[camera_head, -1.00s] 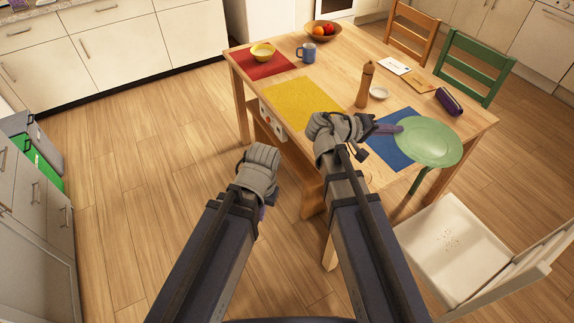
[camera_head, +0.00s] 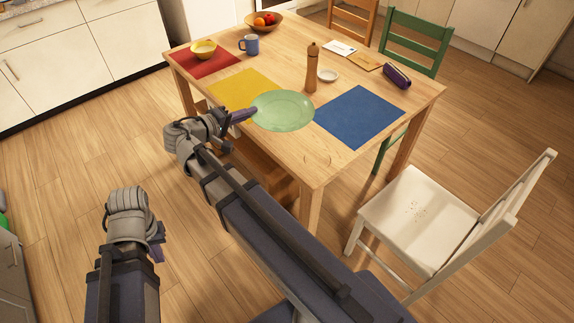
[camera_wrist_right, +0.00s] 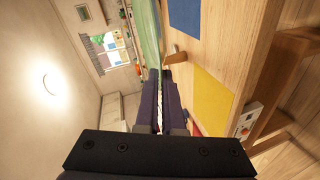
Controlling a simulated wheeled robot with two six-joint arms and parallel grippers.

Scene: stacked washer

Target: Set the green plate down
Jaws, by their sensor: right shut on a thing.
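The green plate (camera_head: 284,111) is over the table in the head view, between the yellow mat (camera_head: 238,84) and the blue mat (camera_head: 360,116), covering part of the yellow mat's right side. My right gripper (camera_head: 246,114) is shut on the plate's left rim. In the right wrist view, the plate (camera_wrist_right: 148,32) shows nearly edge-on beyond the fingers and appears raised off the tabletop. My left gripper (camera_head: 156,250) hangs low over the floor, left of the table, away from the plate. Its fingers are mostly hidden, so its opening is unclear.
The wooden table (camera_head: 312,157) also holds a pepper mill (camera_head: 312,68), small white dish (camera_head: 328,76), purple case (camera_head: 397,76), blue mug (camera_head: 250,44), yellow bowl (camera_head: 203,49) on a red mat (camera_head: 202,65), and fruit bowl (camera_head: 264,22). The blue mat is bare. A white chair (camera_head: 420,215) stands at right.

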